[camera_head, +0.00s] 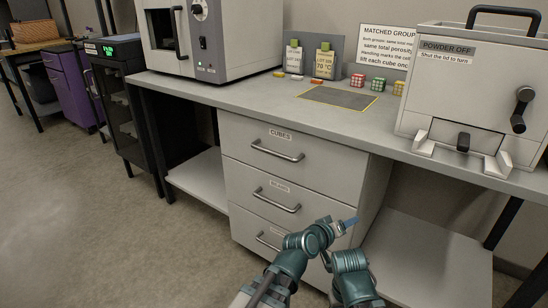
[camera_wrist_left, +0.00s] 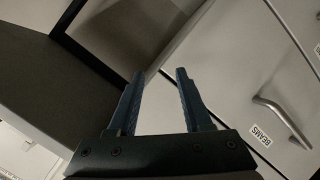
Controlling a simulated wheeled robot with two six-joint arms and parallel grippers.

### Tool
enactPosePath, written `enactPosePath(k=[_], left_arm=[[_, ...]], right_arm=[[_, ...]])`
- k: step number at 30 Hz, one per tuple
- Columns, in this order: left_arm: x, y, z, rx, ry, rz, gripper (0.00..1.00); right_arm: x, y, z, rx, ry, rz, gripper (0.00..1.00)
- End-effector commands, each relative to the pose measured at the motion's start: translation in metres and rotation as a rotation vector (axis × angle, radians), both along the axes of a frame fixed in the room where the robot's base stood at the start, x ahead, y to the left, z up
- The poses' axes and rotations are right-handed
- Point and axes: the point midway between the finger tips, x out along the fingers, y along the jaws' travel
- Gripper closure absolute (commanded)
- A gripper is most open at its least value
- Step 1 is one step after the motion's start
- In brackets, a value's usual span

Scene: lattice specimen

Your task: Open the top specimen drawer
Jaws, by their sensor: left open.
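The top specimen drawer (camera_head: 300,158), labelled CUBES, is shut in the white drawer unit under the bench. Its curved metal bar handle (camera_head: 277,152) is clear of any gripper. The middle drawer (camera_head: 315,200), labelled BEAMS, is shut below it; its handle shows in the left wrist view (camera_wrist_left: 283,122). My left gripper (camera_head: 347,223) is in front of the unit's lower right part, lower than the top handle and to its right. In the left wrist view its two blue fingers (camera_wrist_left: 159,75) are apart with nothing between them. My right gripper is not visible.
The bench top (camera_head: 260,102) overhangs the drawers. It carries a white machine (camera_head: 475,85) at right, a grey oven (camera_head: 205,35) at left, small coloured cubes and a dark mat (camera_head: 338,97). An open shelf (camera_head: 203,178) lies left of the drawers. The floor in front is clear.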

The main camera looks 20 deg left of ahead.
Motion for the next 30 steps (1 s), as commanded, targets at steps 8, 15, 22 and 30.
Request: enactPosePath(k=[8, 15, 22, 30], left_arm=[[0.048, 0.090, 0.089, -0.579, -0.310, 0.513, 0.50], [0.038, 0.172, 0.096, -0.855, -0.426, 0.868, 0.50], [0.030, 0.197, 0.092, -0.928, -0.455, 0.986, 0.50], [0.044, 0.204, 0.095, -0.928, -0.458, 0.991, 0.50]], right_arm=[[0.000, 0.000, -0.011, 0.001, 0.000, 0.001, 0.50], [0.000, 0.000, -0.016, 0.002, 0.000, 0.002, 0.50], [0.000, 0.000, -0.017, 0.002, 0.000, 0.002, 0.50], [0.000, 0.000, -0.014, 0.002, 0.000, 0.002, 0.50]])
